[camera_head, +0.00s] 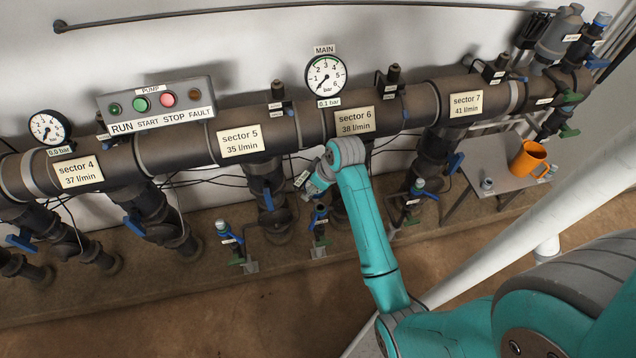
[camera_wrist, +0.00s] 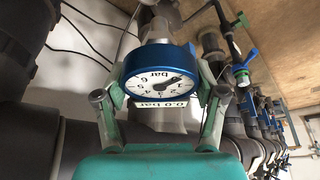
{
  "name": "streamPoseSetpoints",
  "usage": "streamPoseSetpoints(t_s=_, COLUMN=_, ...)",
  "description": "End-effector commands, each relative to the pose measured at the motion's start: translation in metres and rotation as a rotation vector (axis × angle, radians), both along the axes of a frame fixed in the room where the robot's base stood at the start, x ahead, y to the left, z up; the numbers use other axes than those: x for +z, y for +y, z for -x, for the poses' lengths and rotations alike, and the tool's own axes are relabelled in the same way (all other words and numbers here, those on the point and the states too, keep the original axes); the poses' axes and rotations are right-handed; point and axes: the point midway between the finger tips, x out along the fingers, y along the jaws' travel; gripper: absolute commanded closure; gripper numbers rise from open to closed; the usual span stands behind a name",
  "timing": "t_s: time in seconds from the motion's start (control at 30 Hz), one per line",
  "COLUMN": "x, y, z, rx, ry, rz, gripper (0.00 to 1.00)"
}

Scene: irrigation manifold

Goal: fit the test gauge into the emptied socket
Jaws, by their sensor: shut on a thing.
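The test gauge (camera_wrist: 160,68) has a blue rim and a white dial marked in bar, and shows upside down in the wrist view. A tag reading 0.0 bar sits by its dial. My gripper (camera_wrist: 160,92) is shut on it, one finger on each side. A grey fitting shows beyond the gauge; I cannot tell whether the two touch. In the head view my gripper (camera_head: 312,186) is just below the main pipe, between the sector 5 label (camera_head: 240,140) and the sector 6 label (camera_head: 355,120). The gauge is not clear there, and I cannot make out the emptied socket.
The main pipe (camera_head: 300,127) runs across the wall with valved branches below. The main gauge (camera_head: 326,76) and another gauge (camera_head: 47,128) stand on it. A pump panel (camera_head: 156,101) is at left. An orange mug (camera_head: 528,158) stands on a small table at right. The floor in front is clear.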

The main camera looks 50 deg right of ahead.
Motion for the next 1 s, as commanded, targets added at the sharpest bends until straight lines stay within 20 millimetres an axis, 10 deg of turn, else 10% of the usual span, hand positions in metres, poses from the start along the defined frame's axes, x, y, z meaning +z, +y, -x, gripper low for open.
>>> streamPoseSetpoints(t_s=1.0, x=-0.028, y=-0.012, z=0.006, rx=0.017, ry=-0.007, rz=0.003, gripper=0.65)
